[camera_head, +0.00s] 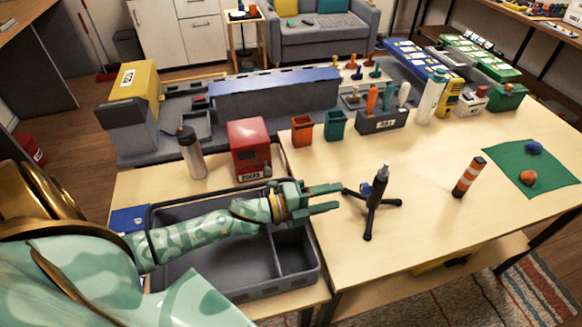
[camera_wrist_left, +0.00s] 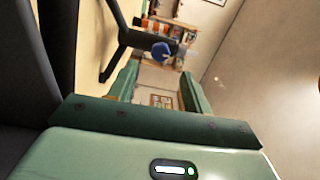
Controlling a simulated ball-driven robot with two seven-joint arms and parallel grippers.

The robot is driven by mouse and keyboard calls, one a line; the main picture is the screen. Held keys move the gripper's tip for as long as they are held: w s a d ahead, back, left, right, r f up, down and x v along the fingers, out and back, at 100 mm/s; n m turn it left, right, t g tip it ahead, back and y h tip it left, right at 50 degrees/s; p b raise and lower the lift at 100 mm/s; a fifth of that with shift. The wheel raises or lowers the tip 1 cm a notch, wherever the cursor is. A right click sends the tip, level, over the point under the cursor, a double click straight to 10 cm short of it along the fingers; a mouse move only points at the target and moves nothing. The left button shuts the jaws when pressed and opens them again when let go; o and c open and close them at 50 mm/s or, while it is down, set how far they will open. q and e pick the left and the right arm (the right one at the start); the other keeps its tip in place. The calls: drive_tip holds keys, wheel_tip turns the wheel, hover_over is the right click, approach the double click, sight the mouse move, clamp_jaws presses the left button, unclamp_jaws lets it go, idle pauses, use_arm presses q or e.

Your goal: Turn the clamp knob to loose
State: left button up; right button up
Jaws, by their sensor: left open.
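A small black tripod clamp stand (camera_head: 374,205) stands upright on splayed legs on the wooden table. Its blue clamp knob (camera_head: 366,188) sits on the left side of the post, facing my left gripper. My left gripper (camera_head: 338,198) is open and empty, its two green fingers pointing right toward the knob, with a gap before it. In the left wrist view the knob (camera_wrist_left: 161,52) shows beyond the open fingertips (camera_wrist_left: 158,75), roughly between them, and the dark stand runs sideways. The knob's setting cannot be read. My right gripper is not in view.
A grey divided tray (camera_head: 222,294) lies under my left forearm. A red box (camera_head: 249,148) and a grey bottle (camera_head: 190,152) stand behind it. Table around the stand is clear.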

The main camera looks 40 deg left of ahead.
use_arm(q)
drive_tip(key=v, duration=0.9)
drive_tip(key=shift+s+a, duration=0.2)
drive_tip(key=shift+s, duration=0.1)
